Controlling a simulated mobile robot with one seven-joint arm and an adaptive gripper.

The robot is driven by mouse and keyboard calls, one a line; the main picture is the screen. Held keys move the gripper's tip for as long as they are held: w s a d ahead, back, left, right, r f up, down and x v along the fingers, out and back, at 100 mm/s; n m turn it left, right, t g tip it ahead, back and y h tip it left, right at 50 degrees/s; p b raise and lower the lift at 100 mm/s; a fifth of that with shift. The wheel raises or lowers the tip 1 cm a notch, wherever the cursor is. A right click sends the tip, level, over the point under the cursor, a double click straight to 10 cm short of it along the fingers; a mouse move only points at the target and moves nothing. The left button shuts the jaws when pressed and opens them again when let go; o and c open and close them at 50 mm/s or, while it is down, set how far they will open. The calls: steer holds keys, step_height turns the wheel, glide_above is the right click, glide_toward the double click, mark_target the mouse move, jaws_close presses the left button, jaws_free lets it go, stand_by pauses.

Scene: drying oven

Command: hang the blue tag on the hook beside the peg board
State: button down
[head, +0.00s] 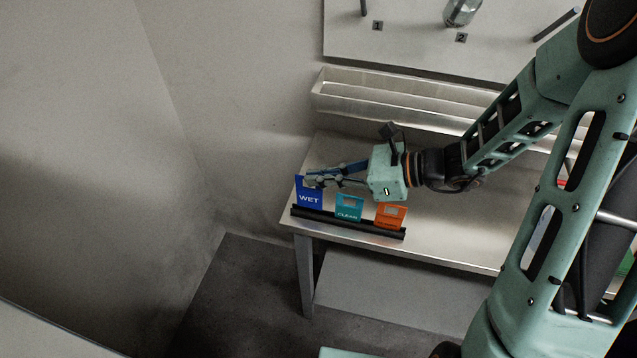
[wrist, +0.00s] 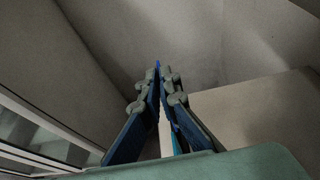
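The blue tag (head: 309,198), marked WET, stands upright at the left end of a black rack (head: 347,224) near the table's front left corner. My gripper (head: 311,181) reaches it from the right, with its fingertips at the tag's upper edge. In the wrist view the fingers (wrist: 159,76) come close together, with a thin blue edge (wrist: 157,63) of the tag between their tips. The tag's lower edge appears to be still in the rack. The peg board (head: 410,40) is on the back wall. I cannot make out the separate hook.
A teal tag (head: 348,208) and an orange tag (head: 390,216) stand in the same rack, right of the blue one. A metal trough (head: 350,92) runs below the peg board. A glass vessel (head: 461,12) hangs above label 2. The tabletop (head: 440,230) right of the rack is clear.

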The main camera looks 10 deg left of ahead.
steer(key=s+d+r, duration=0.7)
steer(key=d+r, duration=0.2)
steer(key=d, duration=0.3)
steer(key=shift+r, duration=0.35)
